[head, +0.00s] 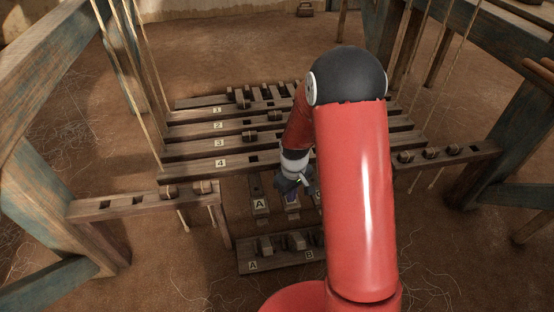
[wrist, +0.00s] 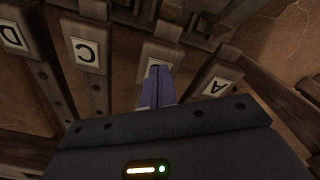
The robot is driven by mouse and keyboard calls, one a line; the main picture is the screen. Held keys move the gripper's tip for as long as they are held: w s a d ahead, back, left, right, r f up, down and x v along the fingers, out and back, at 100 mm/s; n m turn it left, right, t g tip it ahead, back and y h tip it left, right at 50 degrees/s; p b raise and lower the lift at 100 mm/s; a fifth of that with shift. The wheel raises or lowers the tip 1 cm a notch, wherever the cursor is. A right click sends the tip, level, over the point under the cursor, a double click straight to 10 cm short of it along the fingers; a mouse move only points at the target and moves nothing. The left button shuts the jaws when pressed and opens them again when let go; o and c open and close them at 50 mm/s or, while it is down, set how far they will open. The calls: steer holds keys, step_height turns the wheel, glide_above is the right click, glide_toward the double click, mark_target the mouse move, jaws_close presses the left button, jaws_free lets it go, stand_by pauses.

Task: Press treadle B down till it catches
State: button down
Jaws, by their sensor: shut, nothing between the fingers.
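Treadle B (head: 292,208) is the bar just right of treadle A (head: 259,203), low in the middle of the head view. In the wrist view, treadle B (wrist: 166,52) lies between treadle C (wrist: 84,52) and treadle A (wrist: 216,84), with the labels upside down. My gripper (wrist: 158,72) is shut and empty, its purple fingers over B's pale label, which they partly cover. I cannot tell whether the fingertips touch the treadle. In the head view my gripper (head: 291,197) points down at treadle B and hides part of it.
A catch rail (head: 280,264) with blocks marked A and B stands at the treadles' near ends. Its right part is hidden behind my arm. Timber posts (head: 45,75) and hanging cords flank the sides. Treadle D (wrist: 14,38) is at the wrist view's left.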

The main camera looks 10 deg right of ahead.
mark_target(291, 206)
steer(key=shift+f+b, duration=0.75)
steer(key=shift+f, duration=5.25)
steer(key=shift+r+p, duration=1.75)
steer(key=shift+r, duration=0.8)
